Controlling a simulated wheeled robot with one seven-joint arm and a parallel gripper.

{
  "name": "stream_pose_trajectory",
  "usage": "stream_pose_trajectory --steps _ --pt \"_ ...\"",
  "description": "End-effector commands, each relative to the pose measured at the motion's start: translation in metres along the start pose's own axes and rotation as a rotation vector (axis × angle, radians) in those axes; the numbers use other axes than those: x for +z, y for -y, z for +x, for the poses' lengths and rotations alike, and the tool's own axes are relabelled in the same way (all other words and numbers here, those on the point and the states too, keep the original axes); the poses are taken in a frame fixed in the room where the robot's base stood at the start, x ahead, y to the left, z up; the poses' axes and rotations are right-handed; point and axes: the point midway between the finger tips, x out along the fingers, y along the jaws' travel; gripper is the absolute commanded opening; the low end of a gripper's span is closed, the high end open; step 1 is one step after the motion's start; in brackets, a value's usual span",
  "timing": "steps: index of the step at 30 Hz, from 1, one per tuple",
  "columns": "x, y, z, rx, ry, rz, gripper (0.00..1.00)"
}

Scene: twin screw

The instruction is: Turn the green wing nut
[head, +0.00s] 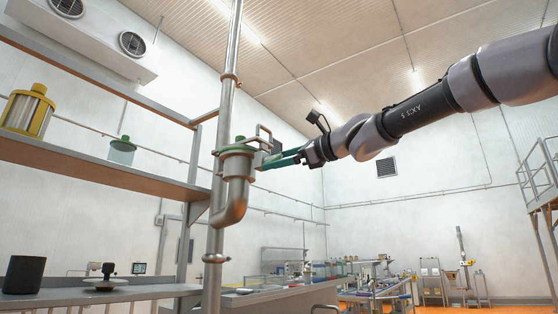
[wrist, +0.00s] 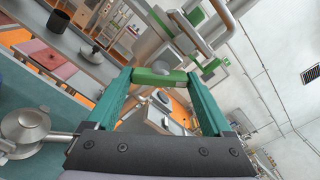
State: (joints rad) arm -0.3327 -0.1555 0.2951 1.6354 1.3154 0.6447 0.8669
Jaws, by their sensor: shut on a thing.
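The green wing nut (wrist: 158,78) shows as a green bar lying across between my two teal fingers in the wrist view. My gripper (head: 268,162) is shut on it, with a finger at each end of the bar. In the head view the gripper reaches in from the right to the fitting on the vertical steel pipe (head: 228,85). The fingers partly hide the nut there. A metal bracket and a green ring (head: 237,150) sit at the fitting, above a bent pipe elbow (head: 231,212).
Shelves (head: 90,172) stand left of the pipe, bearing a yellow-capped canister (head: 27,112) and a green-lidded jar (head: 122,151). A black cup (head: 25,274) stands on the lower shelf. Another green piece (wrist: 210,68) is close to the right finger. Open air lies right of the pipe.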

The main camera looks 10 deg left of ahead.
Motion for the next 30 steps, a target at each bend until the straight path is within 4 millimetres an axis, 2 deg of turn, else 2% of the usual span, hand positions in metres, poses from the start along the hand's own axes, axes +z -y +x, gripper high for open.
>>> stream_pose_trajectory --steps 1,2,3,10,14,24,30 --pt "-0.002 -0.001 0.000 0.002 -0.003 0.001 0.29" --pt "-0.002 -0.001 0.000 0.002 -0.003 0.001 0.89" --pt "-0.002 -0.001 0.000 0.002 -0.003 0.001 1.00" --pt "-0.001 -0.001 0.000 0.001 -0.002 0.000 1.00" --pt "-0.001 0.000 -0.010 0.000 -0.002 -0.001 1.00" --pt "-0.001 0.000 -0.075 -0.001 -0.003 -0.001 1.00" --pt "-0.001 0.000 -0.101 0.000 -0.003 -0.001 1.00"
